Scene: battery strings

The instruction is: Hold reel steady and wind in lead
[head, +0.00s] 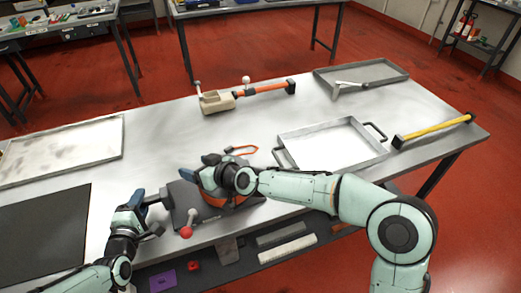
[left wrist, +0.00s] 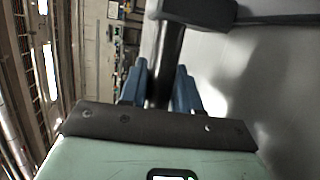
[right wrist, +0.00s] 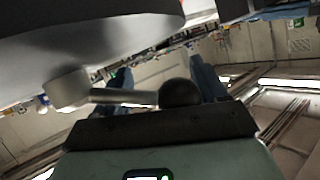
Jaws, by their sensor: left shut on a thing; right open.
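The reel (head: 222,198) stands on a dark base plate (head: 180,212) at the table's front edge, with orange lead showing low around it; my right arm hides much of it. My left gripper (head: 146,204) is shut on the dark bar (left wrist: 165,62) at the base's left end, which shows between its fingers in the left wrist view. My right gripper (head: 198,176) is open at the reel. In the right wrist view, the crank's black ball knob (right wrist: 181,94) lies between the open fingers, nearer the right one. A loose length of orange lead (head: 243,149) lies on the table behind the reel.
A red-knobbed lever (head: 186,232) stands at the base's front. An empty tray (head: 281,138), a yellow-handled tool (head: 437,130) and an orange-handled tool (head: 262,89) lie beyond and right. A black mat (head: 45,225) and shallow tray (head: 122,140) are left.

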